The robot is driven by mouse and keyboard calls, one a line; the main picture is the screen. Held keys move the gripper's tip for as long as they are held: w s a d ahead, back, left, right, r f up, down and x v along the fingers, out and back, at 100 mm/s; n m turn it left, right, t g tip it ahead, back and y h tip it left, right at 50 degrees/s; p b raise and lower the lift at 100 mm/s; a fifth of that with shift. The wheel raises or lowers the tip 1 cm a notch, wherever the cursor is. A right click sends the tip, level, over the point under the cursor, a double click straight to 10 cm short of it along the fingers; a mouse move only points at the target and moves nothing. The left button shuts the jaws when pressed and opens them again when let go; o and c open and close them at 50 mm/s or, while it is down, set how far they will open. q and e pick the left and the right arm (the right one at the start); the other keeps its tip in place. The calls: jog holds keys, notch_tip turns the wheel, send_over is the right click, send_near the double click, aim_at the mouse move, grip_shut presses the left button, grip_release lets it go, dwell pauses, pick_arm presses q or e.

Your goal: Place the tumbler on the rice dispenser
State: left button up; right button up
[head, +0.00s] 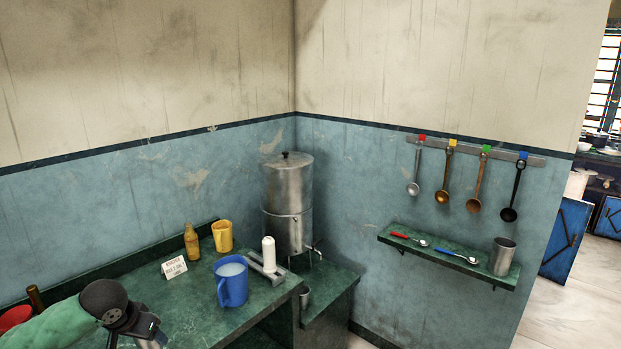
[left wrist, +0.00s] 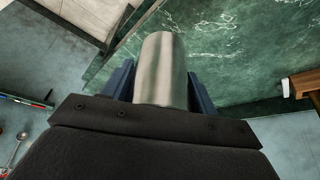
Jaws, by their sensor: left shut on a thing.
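My left gripper (left wrist: 160,90) is shut on a steel tumbler (left wrist: 162,62), which sits between its two blue fingers in the left wrist view. In the head view my left gripper (head: 140,335) is at the bottom left, over the green counter, and the tumbler is mostly cut off by the frame's lower edge. A tall lidded steel dispenser with a tap (head: 287,195) stands in the corner at the middle; I cannot tell for sure that it is the rice dispenser. The left gripper is well to its left and nearer. My right gripper is not in view.
The counter (head: 200,318) holds a blue jug (head: 232,281), a yellow mug (head: 222,236), a bottle (head: 191,241), a small sign (head: 173,268) and a white cylinder (head: 268,252). A wall shelf (head: 440,262) carries spoons and another steel tumbler (head: 502,256). Ladles (head: 446,178) hang above it.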

pick_arm(q)
jog(key=s+d+f, duration=0.1)
jog(key=d+f, duration=0.2)
jog(key=d, duration=0.6)
jog(key=s+d+f+n, duration=0.1)
jog(key=s+d+f, duration=0.1)
jog(key=d, duration=0.7)
jog(key=shift+s+d+f+n+y, duration=0.2)
jog(key=shift+d+f+n+y, duration=0.15)
jog(key=shift+f, duration=0.3)
